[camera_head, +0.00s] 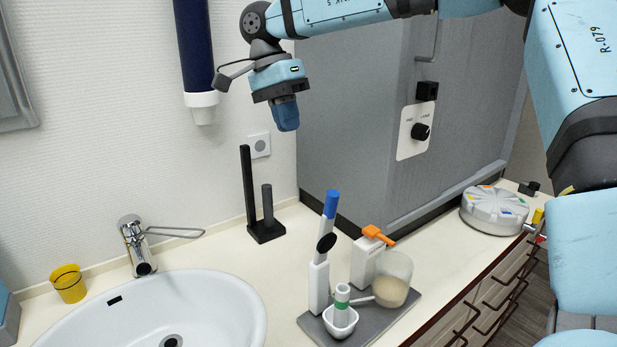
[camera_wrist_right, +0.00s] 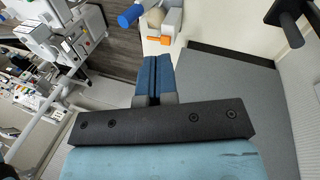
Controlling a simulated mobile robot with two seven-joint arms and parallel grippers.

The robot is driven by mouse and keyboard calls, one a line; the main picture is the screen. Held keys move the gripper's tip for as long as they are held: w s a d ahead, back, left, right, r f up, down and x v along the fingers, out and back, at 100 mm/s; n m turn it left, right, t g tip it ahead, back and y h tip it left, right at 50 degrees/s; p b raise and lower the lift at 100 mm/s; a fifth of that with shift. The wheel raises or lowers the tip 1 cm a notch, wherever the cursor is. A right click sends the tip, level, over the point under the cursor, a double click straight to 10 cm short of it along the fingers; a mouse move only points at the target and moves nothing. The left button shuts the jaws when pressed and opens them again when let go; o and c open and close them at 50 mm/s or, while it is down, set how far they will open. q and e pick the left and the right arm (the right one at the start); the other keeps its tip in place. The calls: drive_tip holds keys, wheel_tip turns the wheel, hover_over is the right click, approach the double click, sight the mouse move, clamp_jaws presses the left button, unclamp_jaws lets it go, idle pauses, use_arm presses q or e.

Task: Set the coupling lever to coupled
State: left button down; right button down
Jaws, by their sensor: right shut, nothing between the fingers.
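The orange lever (camera_head: 378,235) sits on top of a white block (camera_head: 364,262) on the grey tray; I take it for the coupling lever. It points toward the right front in the head view. It also shows in the right wrist view (camera_wrist_right: 159,40), just beyond my fingertips in the picture. Any marking for coupled is too small to read. My right gripper (camera_head: 288,127) is shut and empty, with its blue fingers together (camera_wrist_right: 155,60). It hangs high above the counter, up and left of the lever, touching nothing. My left gripper is not in view.
The grey tray (camera_head: 398,309) also holds a white holder with a blue-topped stick (camera_head: 331,204), a beaker (camera_head: 394,275) and a white bowl (camera_head: 340,322). A black two-post stand (camera_head: 265,230) is behind. The grey cabinet (camera_head: 345,140) rises close behind. The sink (camera_head: 170,305) is left.

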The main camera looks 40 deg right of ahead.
approach(325, 208)
drive_tip(key=w+f, duration=0.3)
drive_tip(key=f, duration=0.1)
use_arm(q)
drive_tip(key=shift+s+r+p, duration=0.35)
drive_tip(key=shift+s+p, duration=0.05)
drive_tip(key=shift+p, duration=0.35)
use_arm(e)
drive_tip(key=s, duration=0.1)
drive_tip(key=s+f, duration=0.1)
drive_tip(key=s+d, duration=0.1)
drive_tip(key=shift+s+f, duration=0.25)
drive_tip(key=shift+s, duration=0.1)
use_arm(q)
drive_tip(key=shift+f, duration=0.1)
